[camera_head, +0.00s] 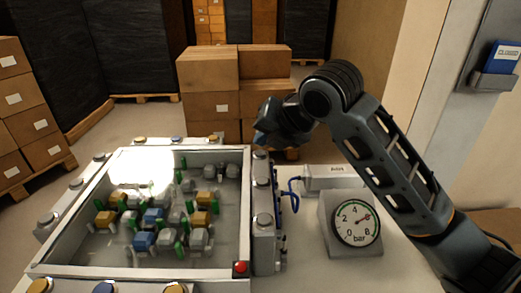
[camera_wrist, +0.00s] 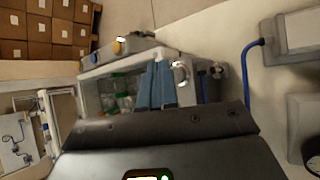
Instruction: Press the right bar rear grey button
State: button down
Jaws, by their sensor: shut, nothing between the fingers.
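A clear-topped case (camera_head: 130,271) has bars of round buttons along its edges. The right bar (camera_head: 265,240) carries grey buttons: a front one (camera_head: 264,219), a middle one (camera_head: 262,182) and a rear one (camera_head: 260,155), close below my gripper (camera_head: 264,140). In the head view my gripper is dark and hangs over the rear end of the right bar; its fingertips are hard to make out. In the wrist view my blue-grey fingers (camera_wrist: 158,68) are shut and empty. A shiny round button (camera_wrist: 180,72) shows just right of them; contact cannot be told.
Inside the case are several coloured parts (camera_head: 153,215). A red button (camera_head: 240,267) sits at its front right corner. A pressure gauge (camera_head: 356,225) and a blue hose (camera_head: 294,191) stand to the right. Cartons (camera_head: 208,105) are stacked behind.

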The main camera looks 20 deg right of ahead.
aim_at(264, 154)
jog(key=shift+r, duration=0.1)
jog(key=shift+r+p, duration=1.6)
jog(key=shift+r, duration=0.85)
